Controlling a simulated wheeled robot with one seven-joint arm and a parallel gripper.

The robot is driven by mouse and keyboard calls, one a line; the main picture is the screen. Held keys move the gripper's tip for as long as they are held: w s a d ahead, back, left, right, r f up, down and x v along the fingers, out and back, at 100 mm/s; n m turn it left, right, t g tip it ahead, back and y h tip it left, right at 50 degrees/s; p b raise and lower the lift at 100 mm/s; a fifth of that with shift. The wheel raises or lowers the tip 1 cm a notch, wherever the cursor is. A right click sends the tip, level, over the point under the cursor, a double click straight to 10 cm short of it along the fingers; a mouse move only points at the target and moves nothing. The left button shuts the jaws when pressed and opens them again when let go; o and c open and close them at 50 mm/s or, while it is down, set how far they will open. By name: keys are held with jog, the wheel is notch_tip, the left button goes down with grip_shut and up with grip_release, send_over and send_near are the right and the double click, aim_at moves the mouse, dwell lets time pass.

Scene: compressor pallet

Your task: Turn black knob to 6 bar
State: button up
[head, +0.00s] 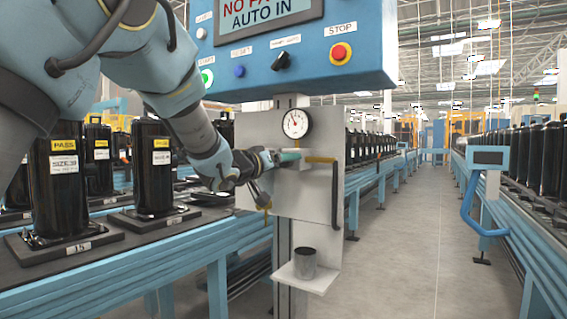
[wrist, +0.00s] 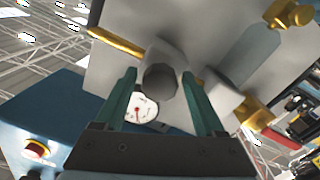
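In the wrist view, the dark knob (wrist: 160,84) is a short round cylinder on the light grey panel (wrist: 125,20). My gripper (wrist: 158,74) has its two green fingers on either side of the knob, with a visible gap at each side. It looks open, not pressed on it. In the head view, my gripper (head: 288,157) is at the panel (head: 318,200), just below the gauge, and the knob is hidden. The round white pressure gauge (head: 295,123) has its needle pointing up and a little left; its numbers are too small to read. The gauge (wrist: 142,108) is partly visible between the fingers.
A blue control box (head: 300,50) overhangs the panel. A metal cup (head: 305,262) stands on a small shelf below. Black compressors (head: 58,185) stand on the left conveyor. The aisle floor (head: 410,240) is clear.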

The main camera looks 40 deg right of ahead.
grip_shut()
dwell(0.3)
jog(key=shift+m, duration=0.3)
jog(key=m+b, duration=0.2)
jog(key=m, duration=0.1)
jog(key=shift+w+a+f+m, duration=0.1)
jog(key=shift+m, duration=0.2)
jog(key=m+b, duration=0.2)
jog(key=m, duration=0.1)
jog(key=shift+m, duration=0.4)
jog(key=m+b, duration=0.3)
jog(key=m, duration=0.2)
jog(key=shift+y+b, duration=0.3)
jog(key=shift+b, duration=0.05)
jog(key=shift+m+b, duration=1.05)
jog(key=shift+m, duration=0.65)
jog(key=shift+t, duration=0.3)
